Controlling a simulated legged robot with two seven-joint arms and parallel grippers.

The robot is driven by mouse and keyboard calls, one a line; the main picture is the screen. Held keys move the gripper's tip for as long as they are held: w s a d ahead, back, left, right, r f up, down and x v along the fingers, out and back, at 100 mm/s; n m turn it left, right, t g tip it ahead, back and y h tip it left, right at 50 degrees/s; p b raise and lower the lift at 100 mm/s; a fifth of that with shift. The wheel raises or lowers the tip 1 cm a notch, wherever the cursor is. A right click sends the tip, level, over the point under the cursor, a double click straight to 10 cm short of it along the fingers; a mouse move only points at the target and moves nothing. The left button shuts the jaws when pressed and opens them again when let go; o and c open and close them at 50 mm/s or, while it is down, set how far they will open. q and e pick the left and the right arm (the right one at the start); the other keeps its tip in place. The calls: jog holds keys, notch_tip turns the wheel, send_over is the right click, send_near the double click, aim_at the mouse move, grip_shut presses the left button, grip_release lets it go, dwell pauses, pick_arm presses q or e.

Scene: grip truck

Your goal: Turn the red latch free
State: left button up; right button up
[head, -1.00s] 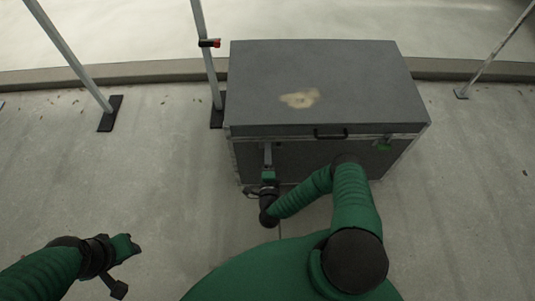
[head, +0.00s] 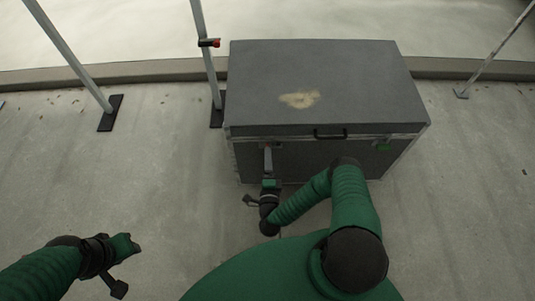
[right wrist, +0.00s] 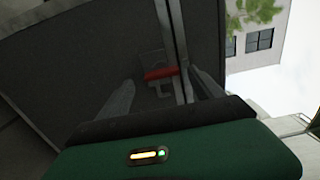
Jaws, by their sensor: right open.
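The red latch (right wrist: 160,72) shows in the right wrist view as a short red bar on a pale metal plate on the dark case face. My right gripper (right wrist: 165,88) is open, with one grey finger on each side of the latch. I cannot tell whether either finger touches it. In the head view my right gripper (head: 267,160) is at the left part of the case's (head: 350,85) front, just under the lid edge, and largely hides the latch. My left gripper (head: 132,246) is low at the left, away from the case; its jaws are too small to read.
The case has a black handle (head: 330,134) at front centre and a green latch (head: 382,146) at front right. Other poles stand on both sides. The concrete floor in front is clear.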

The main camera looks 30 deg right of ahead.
jog(key=p+v, duration=0.2)
jog(key=v, duration=0.7)
jog(key=shift+p, duration=0.3)
